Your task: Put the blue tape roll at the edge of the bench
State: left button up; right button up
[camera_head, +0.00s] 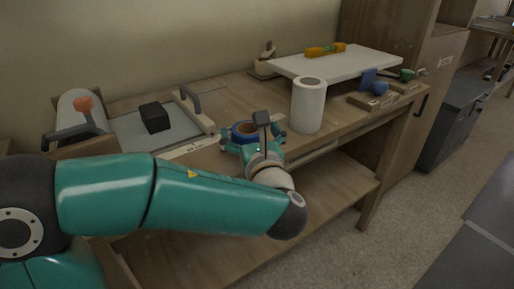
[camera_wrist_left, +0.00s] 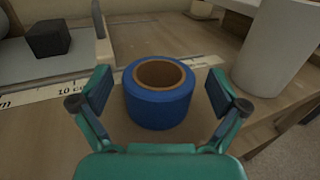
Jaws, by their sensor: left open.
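The blue tape roll (camera_head: 243,130) lies flat on the wooden bench (camera_head: 232,101), close to its front edge. In the left wrist view the roll (camera_wrist_left: 160,95) shows its blue side and brown cardboard core. My left gripper (camera_wrist_left: 159,92) is open, with one finger on each side of the roll and a visible gap to each. In the head view my left gripper (camera_head: 254,136) partly hides the roll. My right gripper is not in view.
A white cylinder (camera_head: 308,106) stands right of the roll. A ruler strip (camera_wrist_left: 75,92) runs behind the roll. A black block (camera_head: 154,117) sits on a grey board to the left. A white board (camera_head: 340,62) and coloured tools are further right.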

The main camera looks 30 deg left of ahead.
pick_arm(q)
jog(key=p+v, duration=0.1)
jog(key=v, duration=1)
jog(key=shift+a, duration=0.1)
